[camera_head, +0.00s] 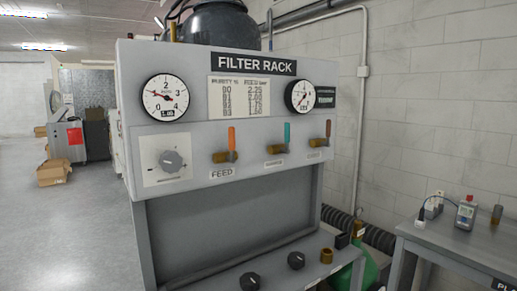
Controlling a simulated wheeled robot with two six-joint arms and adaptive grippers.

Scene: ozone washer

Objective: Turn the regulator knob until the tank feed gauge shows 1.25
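A grey panel marked FILTER RACK (205,140) stands in front of me. A second round gauge (299,97) is at the upper right. I cannot read which one is labelled tank feed. Neither of my grippers is in view.
A printed purity and feed table (238,97) is between the gauges. Three valves with coloured levers, including the orange FEED lever (232,138), line the panel. Loose black knobs (296,260) lie on the lower shelf. A grey side table (450,243) is at right; open floor is at left.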

